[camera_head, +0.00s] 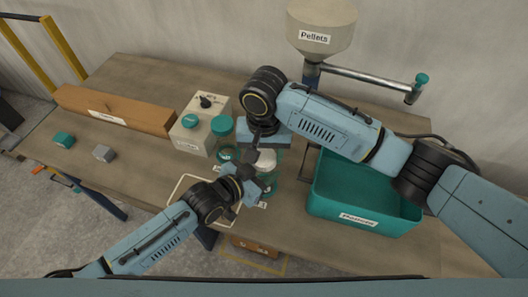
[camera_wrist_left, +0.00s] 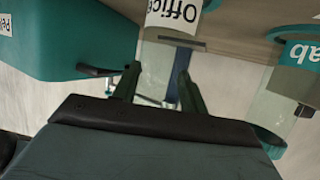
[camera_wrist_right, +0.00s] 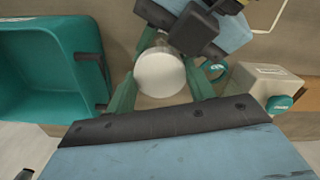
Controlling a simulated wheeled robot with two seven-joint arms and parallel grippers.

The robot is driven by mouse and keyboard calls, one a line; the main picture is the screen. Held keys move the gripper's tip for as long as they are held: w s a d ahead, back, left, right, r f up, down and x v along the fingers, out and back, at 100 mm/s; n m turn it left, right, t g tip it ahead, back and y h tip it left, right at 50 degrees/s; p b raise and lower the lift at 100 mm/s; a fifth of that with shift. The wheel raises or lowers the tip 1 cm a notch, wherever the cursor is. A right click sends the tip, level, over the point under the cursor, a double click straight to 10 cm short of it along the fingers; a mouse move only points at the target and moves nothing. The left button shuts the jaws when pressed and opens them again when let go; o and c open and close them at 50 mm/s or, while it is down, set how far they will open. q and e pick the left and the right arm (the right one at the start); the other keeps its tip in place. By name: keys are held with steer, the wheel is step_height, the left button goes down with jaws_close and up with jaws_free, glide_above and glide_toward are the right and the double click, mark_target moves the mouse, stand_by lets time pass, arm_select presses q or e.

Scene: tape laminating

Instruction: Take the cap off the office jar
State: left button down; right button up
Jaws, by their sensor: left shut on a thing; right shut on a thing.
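The office jar (camera_wrist_left: 172,18), clear with a white "Office" label, stands on the table; its glass also shows in the head view (camera_head: 276,172), largely hidden by my arms. Its round white cap (camera_wrist_right: 160,73) shows between the fingers in the right wrist view, and it is a pale disc in the head view (camera_head: 266,158). My right gripper (camera_head: 262,146) is shut on the cap from above. My left gripper (camera_head: 258,187) is shut on the jar's body from the front left. Whether the cap still touches the rim cannot be told.
A teal-capped jar (camera_head: 223,126) stands left of the office jar, beside a beige box (camera_head: 188,138). A teal bin (camera_head: 350,218) is close on the right. A hopper marked Pellets (camera_head: 318,28) stands behind.

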steer(key=o, duration=1.1)
steer(key=shift+c, duration=0.2)
